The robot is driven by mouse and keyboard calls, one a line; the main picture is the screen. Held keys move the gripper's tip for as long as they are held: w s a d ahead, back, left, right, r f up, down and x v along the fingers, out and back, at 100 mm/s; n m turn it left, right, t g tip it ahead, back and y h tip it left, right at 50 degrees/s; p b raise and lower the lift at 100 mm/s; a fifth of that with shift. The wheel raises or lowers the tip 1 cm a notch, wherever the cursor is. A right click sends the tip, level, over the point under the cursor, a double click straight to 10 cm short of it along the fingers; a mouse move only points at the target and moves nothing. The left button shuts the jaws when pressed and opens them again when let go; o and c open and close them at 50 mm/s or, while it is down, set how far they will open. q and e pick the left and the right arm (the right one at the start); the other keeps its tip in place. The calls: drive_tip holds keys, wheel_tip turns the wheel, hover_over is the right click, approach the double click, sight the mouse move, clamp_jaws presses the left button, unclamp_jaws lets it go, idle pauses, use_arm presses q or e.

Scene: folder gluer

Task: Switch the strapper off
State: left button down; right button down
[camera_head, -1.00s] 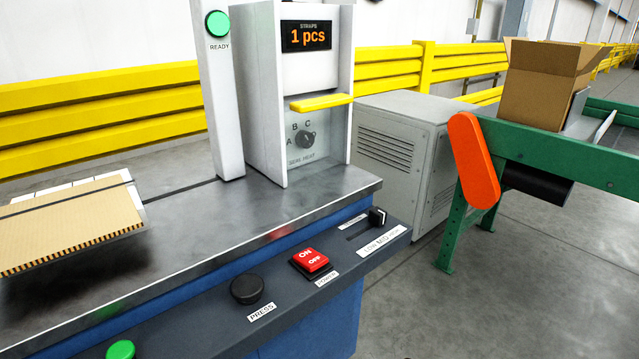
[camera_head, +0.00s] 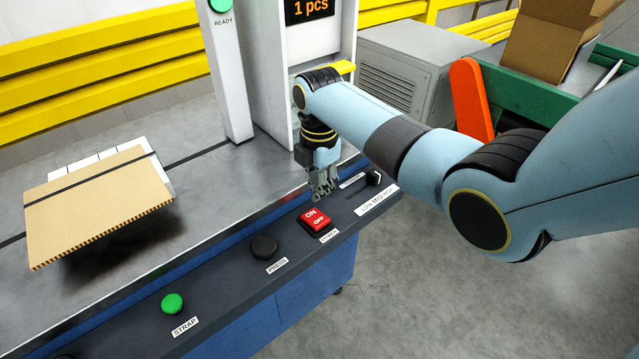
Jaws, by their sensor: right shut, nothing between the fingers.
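The strapper's power switch (camera_head: 314,219) is a red rocker marked ON and OFF on the dark front panel. Its ON half lies toward the machine, its OFF half toward the front edge. My right gripper (camera_head: 320,196) points down just above and behind the switch, shut and empty. I cannot tell whether the fingertips touch the switch; a small gap seems to show. The strapper's display (camera_head: 309,8) is lit and reads 1 pcs. The green READY lamp (camera_head: 220,4) is lit. My left gripper is not in view.
A black PRESS knob (camera_head: 264,246) and green STRAP button (camera_head: 172,303) sit left of the switch. A slider (camera_head: 374,178) is to its right. Strapped cardboard (camera_head: 95,205) lies on the steel table. A conveyor with an orange guard (camera_head: 470,100) stands at the right.

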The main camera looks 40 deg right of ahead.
sight(319, 221)
wheel_tip(319, 221, down, 6)
drive_tip(key=b, duration=0.5)
drive_tip(key=shift+f+b, duration=0.5)
drive_tip(key=shift+f, duration=0.1)
drive_tip(key=shift+f, duration=0.2)
drive_tip(key=shift+f+b, duration=0.5)
drive_tip(key=shift+f, duration=0.1)
wheel_tip(319, 221, up, 9)
drive_tip(key=p, duration=0.9)
drive_tip(key=shift+p, duration=0.35)
